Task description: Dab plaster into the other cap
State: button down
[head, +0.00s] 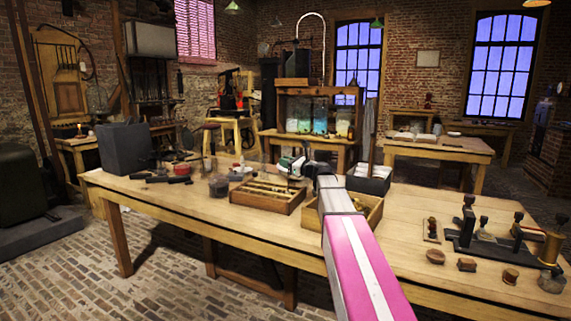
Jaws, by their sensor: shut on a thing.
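My arm reaches over the long wooden table (160,203) from the lower right. My gripper (291,168) is small and partly hidden at its far end, above the back of a wooden tray with dividers (262,205). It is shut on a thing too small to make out. A dark round pot (218,186) stands left of the tray. A pale dish (240,171) with something red by it stands behind the pot. I cannot make out which thing is a cap or where plaster is.
A dark block (125,148) and dark tools (168,180) lie left. Black apparatus (485,240) and small pieces stand right. The table's front left is clear.

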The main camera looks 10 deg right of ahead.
notch_tip(320, 180, up, 8)
jog(key=shift+f, duration=0.2)
dwell(1.0)
dwell(0.5)
